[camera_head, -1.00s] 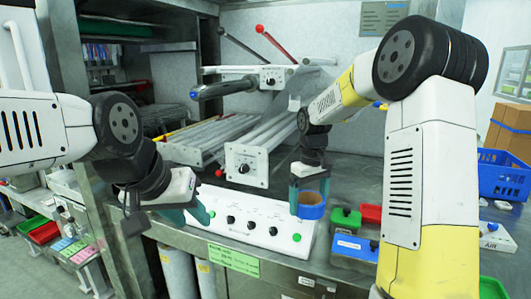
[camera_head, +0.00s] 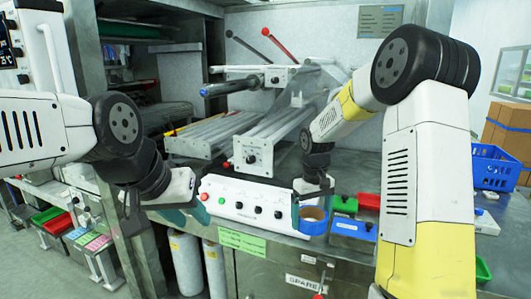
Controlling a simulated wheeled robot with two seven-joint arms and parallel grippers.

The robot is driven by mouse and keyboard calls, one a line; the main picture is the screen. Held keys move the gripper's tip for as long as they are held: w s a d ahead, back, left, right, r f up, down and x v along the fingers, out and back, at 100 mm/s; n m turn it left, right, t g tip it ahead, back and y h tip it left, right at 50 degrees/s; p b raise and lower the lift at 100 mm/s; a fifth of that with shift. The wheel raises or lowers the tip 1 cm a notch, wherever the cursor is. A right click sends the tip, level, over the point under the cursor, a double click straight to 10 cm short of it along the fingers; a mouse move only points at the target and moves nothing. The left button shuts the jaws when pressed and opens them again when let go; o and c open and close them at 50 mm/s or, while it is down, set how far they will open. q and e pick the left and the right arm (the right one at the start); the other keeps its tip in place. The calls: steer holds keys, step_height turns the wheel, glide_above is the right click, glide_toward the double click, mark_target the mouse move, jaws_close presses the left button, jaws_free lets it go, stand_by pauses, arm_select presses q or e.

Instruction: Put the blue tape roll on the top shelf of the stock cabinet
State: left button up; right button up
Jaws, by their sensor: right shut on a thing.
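The blue tape roll (camera_head: 314,222) is held in my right gripper (camera_head: 312,208), in front of the right end of the white control box. The gripper's teal fingers are closed on the roll. My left gripper (camera_head: 188,214) is at the left end of the control box; its teal fingers look apart, with nothing seen between them. A dark metal cabinet with open shelves (camera_head: 160,47) stands at the back left and looks like the stock cabinet. My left arm hides part of its left side.
The white control box (camera_head: 243,205) sits at the bench's front edge, with a roller machine (camera_head: 255,150) behind. Small red, green and blue bins (camera_head: 352,229) lie right of the tape. A blue crate (camera_head: 494,168) stands far right.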

steer(key=s+d+f+m, duration=0.1)
steer(key=s+f+m, duration=0.3)
steer(key=f, duration=0.6)
steer(key=shift+s+d+f, duration=0.2)
steer(key=shift+d+f, duration=0.15)
steer(key=shift+f, duration=0.05)
